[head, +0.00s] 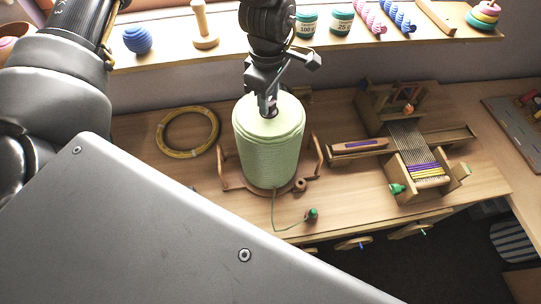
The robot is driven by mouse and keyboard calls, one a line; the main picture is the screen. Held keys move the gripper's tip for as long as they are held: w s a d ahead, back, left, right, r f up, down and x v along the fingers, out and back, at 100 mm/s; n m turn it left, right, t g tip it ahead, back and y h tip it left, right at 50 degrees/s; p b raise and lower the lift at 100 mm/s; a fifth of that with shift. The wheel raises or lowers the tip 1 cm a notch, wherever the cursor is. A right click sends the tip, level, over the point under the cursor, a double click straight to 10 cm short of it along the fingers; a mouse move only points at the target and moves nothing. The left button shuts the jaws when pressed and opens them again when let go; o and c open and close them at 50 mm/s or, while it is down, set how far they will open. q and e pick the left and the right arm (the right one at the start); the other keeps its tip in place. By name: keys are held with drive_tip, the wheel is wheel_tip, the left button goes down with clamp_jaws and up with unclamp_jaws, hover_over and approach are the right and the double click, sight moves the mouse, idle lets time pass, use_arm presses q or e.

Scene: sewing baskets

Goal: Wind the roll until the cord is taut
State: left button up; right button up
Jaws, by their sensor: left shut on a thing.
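The roll (268,145) is a large upright cylinder wound with pale green cord, standing on a round wooden base on the table. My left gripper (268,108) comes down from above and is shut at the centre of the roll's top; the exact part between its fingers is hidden. The loose cord (275,215) leaves the roll low at the front. It bends in a slack curve along the table to a small green-topped peg (312,214) near the front edge. My right gripper is not in view.
Wooden handles (318,155) flank the roll. A yellow hoop (161,135) lies to its left. A small loom (418,170) with purple and yellow weaving stands to the right. A shelf (165,52) with jars and spools runs behind. The table's front edge is close to the peg.

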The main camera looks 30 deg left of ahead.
use_arm(q)
drive_tip(key=shift+m, duration=0.9)
drive_tip(key=shift+m, duration=0.9)
drive_tip(key=o, duration=0.6)
drive_tip(key=shift+o, duration=0.2)
drive_tip(key=shift+p, duration=0.3)
wheel_tip(320, 180, up, 6)
drive_tip(key=p, duration=0.5)
